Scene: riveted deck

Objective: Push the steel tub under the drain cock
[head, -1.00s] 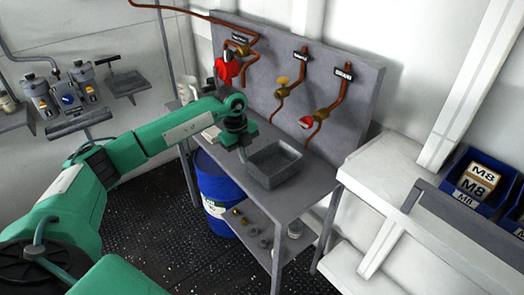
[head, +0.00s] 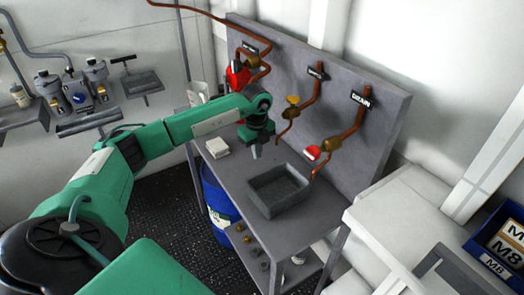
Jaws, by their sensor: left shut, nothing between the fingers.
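The steel tub (head: 262,205), an open grey rectangular box, stands upright on the grey bench (head: 232,180). The drain cock (head: 332,144), a brass valve with a red handle on a copper pipe, is on the back panel under a label reading DRAIN. Its outlet ends close to the tub's right back corner; I cannot tell whether it is over the tub's opening. My left gripper (head: 254,154) is shut and empty, pointing down behind and to the left of the tub, apparently clear of it. My right gripper is out of view.
Two other labelled cocks, one red (head: 238,74) and one yellow (head: 292,100), are on the panel (head: 375,130) to the left. A pale block (head: 217,148) lies on the bench's left part. A blue drum (head: 217,200) stands below. The bench right of the tub is bare.

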